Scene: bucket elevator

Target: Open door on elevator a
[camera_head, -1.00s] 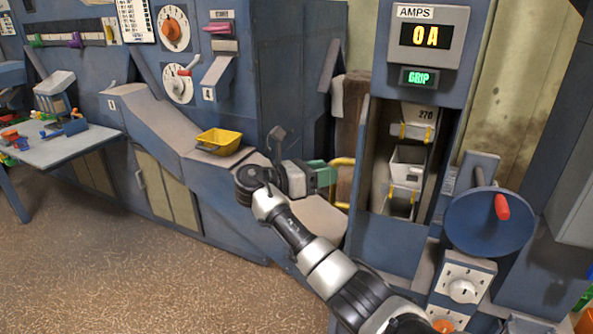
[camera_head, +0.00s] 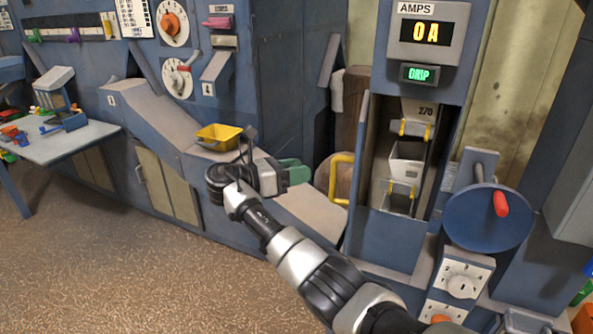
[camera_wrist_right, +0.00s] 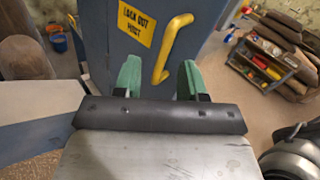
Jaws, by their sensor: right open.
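The elevator (camera_head: 388,245) is a tall blue cabinet with an AMPS display. Its front opening shows white buckets (camera_head: 406,160) with yellow trim. The yellow door handle (camera_head: 341,180) stands out at its left side, and the blue panel bearing it is nearly edge-on in the head view. The right wrist view shows this handle (camera_wrist_right: 172,46) on the blue door panel (camera_wrist_right: 105,35) with a yellow lock-out label. My right gripper (camera_head: 294,174) is left of the handle, open and empty. Its green fingers (camera_wrist_right: 158,72) frame the handle, apparently short of it. My left gripper is out of view.
A blue machine with a sloping ledge (camera_head: 160,115) and a yellow bin (camera_head: 218,137) stands behind my right arm. A crank wheel (camera_head: 488,217) with a red knob is right of the elevator. A workbench (camera_head: 70,142) is at left. The floor at lower left is clear.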

